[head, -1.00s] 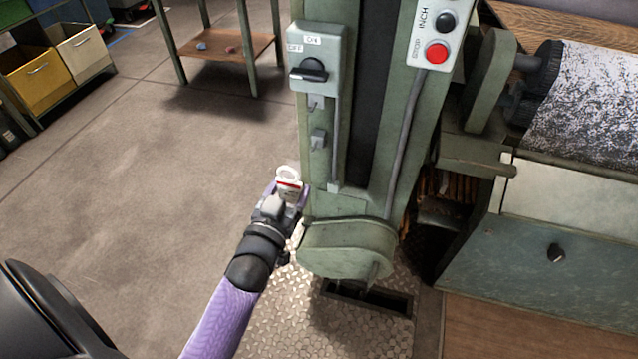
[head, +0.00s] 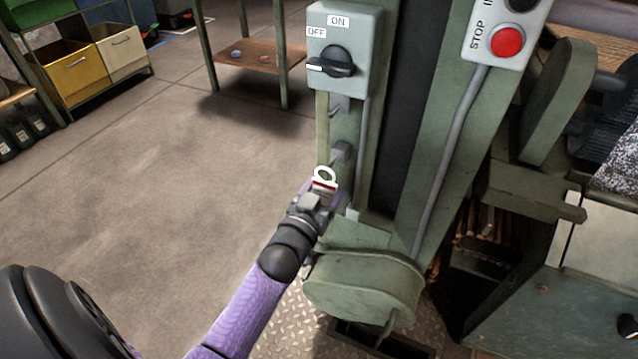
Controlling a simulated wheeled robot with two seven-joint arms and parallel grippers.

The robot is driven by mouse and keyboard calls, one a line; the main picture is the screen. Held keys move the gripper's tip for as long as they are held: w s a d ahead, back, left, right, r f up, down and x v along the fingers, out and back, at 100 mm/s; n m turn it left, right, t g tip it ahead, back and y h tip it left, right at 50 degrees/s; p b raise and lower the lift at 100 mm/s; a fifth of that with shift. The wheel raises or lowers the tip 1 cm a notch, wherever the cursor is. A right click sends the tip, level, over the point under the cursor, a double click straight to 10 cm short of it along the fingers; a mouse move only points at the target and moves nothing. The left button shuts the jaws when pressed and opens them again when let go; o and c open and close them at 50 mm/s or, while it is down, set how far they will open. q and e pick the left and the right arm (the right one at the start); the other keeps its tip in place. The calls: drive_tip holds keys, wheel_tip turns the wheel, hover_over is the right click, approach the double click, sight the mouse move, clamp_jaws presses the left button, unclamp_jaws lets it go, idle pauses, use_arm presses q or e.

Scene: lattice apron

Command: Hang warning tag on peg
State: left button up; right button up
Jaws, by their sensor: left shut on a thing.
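The warning tag (head: 325,183) is white with a red band and has a white ring at its top. My left gripper (head: 318,196) is shut on the tag's lower part and holds it upright, ring up. The tag is in front of the green machine column, just below a small grey peg (head: 341,153). The ring appears close to the peg in the picture; I cannot tell the depth between them, and the ring does not look threaded on it. Another small grey bracket (head: 340,104) sits higher, under the switch box. My right gripper is not in view.
A grey-green switch box (head: 345,45) has a black rotary knob. A STOP button (head: 508,42) is on a panel at right. A conduit (head: 362,140) runs down beside the peg. A rounded green housing (head: 365,290) bulges below the gripper. Floor to the left is open.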

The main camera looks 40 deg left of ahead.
use_arm(q)
drive_tip(key=shift+w, duration=0.1)
idle(0.3)
drive_tip(key=shift+r+p, duration=0.1)
drive_tip(key=shift+p, duration=0.2)
idle(0.7)
idle(0.4)
drive_tip(key=shift+w, duration=0.1)
drive_tip(key=shift+b+x, duration=0.7)
drive_tip(key=shift+x, duration=0.9)
